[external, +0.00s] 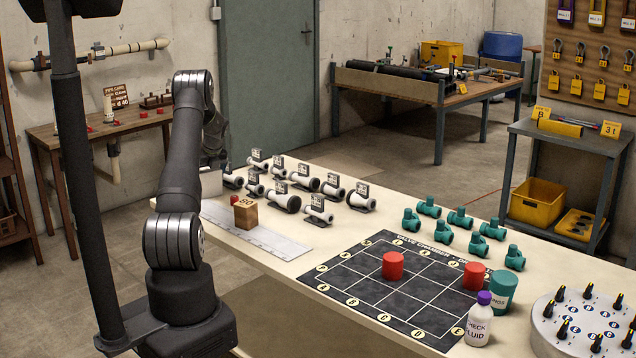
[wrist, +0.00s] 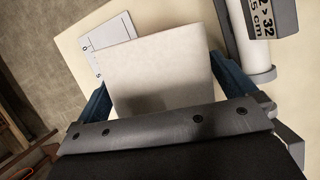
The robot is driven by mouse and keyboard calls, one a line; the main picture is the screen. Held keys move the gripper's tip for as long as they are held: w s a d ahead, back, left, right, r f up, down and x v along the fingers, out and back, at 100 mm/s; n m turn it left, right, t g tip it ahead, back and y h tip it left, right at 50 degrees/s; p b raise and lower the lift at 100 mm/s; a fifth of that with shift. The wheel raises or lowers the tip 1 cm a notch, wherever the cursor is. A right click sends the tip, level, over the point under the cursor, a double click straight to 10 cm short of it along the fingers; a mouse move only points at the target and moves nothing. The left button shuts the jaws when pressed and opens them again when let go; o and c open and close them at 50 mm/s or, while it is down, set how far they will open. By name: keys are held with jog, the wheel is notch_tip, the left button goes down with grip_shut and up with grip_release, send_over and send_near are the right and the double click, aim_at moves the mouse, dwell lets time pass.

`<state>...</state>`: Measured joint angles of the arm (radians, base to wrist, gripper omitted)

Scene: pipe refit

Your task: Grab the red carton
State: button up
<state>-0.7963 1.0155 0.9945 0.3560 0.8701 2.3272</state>
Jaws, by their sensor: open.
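I cannot pick out a clearly red carton in either view. A pale, box-like block (wrist: 160,70) fills the space between my fingers in the wrist view; its visible face is cream-white. A pale block also shows just under my wrist in the external view (external: 209,184). My gripper (wrist: 168,98) is open, with one blue finger on each side of the block; whether they touch it is unclear.
White pipe fittings with labels (external: 304,180) stand close to the right of my gripper. A wooden block (external: 245,214) sits on a ruled white strip (external: 262,236). Teal fittings (external: 478,243), a teal cup (external: 502,290) and a purple-capped bottle (external: 479,322) stand farther right.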

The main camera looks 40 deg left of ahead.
jog(key=shift+x, duration=0.95)
jog(key=c, duration=1)
jog(key=shift+r, duration=0.1)
